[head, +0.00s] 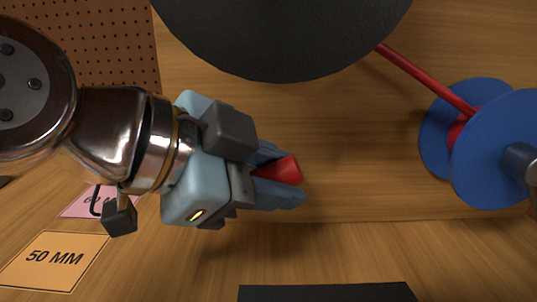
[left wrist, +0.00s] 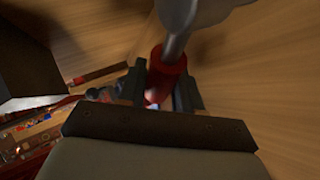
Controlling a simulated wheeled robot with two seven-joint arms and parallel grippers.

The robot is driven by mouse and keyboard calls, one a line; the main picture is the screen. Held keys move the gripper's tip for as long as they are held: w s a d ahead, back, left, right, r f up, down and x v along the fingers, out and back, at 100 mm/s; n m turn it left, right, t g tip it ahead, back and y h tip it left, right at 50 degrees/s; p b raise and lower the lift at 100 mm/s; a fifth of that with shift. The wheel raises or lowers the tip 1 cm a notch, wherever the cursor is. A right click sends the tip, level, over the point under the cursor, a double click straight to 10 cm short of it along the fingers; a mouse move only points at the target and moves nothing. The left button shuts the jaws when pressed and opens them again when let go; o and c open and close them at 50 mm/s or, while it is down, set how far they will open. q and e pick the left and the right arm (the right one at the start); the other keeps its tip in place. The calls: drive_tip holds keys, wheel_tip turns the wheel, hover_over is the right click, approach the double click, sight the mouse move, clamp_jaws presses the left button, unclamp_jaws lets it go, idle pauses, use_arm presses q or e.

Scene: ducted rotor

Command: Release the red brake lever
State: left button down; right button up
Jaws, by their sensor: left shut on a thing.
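My left gripper (head: 283,182) comes in from the left in the head view, with blue-grey fingers. It is shut on the red brake lever (head: 285,169), whose red end shows between the fingertips. In the left wrist view the fingers (left wrist: 163,92) stand on either side of the lever's red grip (left wrist: 167,70). A grey metal shaft (left wrist: 177,28) runs up from the grip. In the head view most of the lever is hidden by the gripper. My right gripper is not in view.
A large dark round body (head: 285,40) hangs at the top of the head view. A red rod (head: 425,75) runs to blue discs (head: 495,165) at right. An orange "50 MM" card (head: 55,262), a pink card (head: 80,206) and brown pegboard (head: 95,45) are at left.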

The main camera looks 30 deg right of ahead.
use_arm(q)
drive_tip(key=shift+f, duration=0.1)
idle(0.3)
drive_tip(key=c, duration=1.1)
unclamp_jaws()
drive_tip(key=p+v, duration=0.1)
drive_tip(key=v, duration=1.2)
drive_tip(key=shift+a+r, duration=0.25)
drive_tip(key=shift+a, duration=0.1)
